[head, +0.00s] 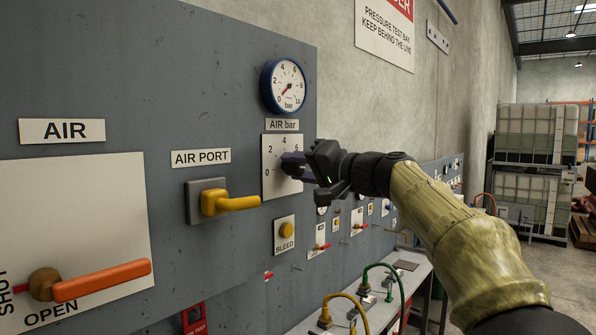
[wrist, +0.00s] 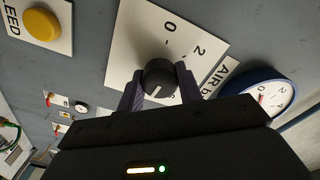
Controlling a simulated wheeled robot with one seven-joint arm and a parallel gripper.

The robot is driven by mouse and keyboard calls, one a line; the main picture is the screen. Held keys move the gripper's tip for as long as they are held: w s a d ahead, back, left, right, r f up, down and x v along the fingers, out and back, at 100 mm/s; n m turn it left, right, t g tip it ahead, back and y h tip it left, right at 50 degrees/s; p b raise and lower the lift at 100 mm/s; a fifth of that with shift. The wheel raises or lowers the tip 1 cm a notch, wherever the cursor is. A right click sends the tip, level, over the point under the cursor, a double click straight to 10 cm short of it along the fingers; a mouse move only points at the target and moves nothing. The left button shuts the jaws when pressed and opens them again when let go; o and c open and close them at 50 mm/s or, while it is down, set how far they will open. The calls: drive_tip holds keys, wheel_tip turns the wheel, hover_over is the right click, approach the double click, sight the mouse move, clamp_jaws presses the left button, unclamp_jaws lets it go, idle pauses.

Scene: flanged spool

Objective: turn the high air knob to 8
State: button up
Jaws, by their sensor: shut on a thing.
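The air knob (wrist: 158,76) is round and dark, with a short white line on its face. It sits on a white dial plate (head: 272,186) labelled AIR bar, with 0, 2, 4 and 6 showing in the head view. My gripper (head: 293,166) is at this plate and hides the knob and the right part of the scale. In the wrist view my gripper's purple fingers (wrist: 158,88) are shut on the knob, one on each side. I cannot tell which number the white line meets. The blue-rimmed gauge (head: 283,86) above has its red needle low, near 0.
Left of the dial are a yellow AIR PORT handle (head: 232,202) and an orange lever (head: 103,281). A yellow BLEED button (head: 286,229) is just below the dial. Small red-handled valves (head: 321,247) line the wall further along. A bench with hoses (head: 385,285) stands below.

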drive_tip(key=shift+m, duration=0.3)
drive_tip(key=o, duration=1)
drive_tip(key=shift+d, duration=0.1)
drive_tip(key=shift+s+d+f+b, duration=0.15)
drive_tip(key=shift+s+d+b, duration=0.15)
drive_tip(key=shift+d+b, duration=0.2)
drive_tip(key=b+v, duration=0.6)
drive_tip(key=v, duration=1)
drive_tip(key=shift+s, duration=0.15)
